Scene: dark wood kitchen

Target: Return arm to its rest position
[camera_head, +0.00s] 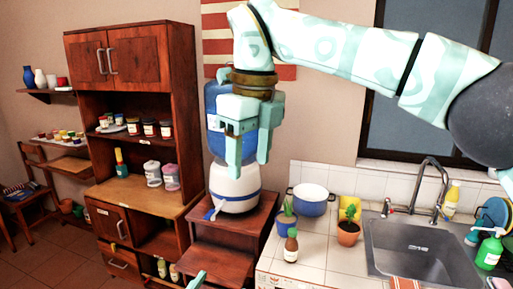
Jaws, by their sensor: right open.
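My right arm comes in from the upper right, raised and stretched across the top of the view. My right gripper (248,164) hangs fingers down in front of the water dispenser (236,186). Its two teal fingers are apart, with nothing between them. It hides part of the dispenser's blue bottle; I cannot tell how far apart they are in depth. A small teal tip at the bottom edge looks like my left gripper (197,281); the rest of it is out of view.
The dispenser stands on a wooden stand (219,259). A tall wooden cabinet (133,51) is to its left.

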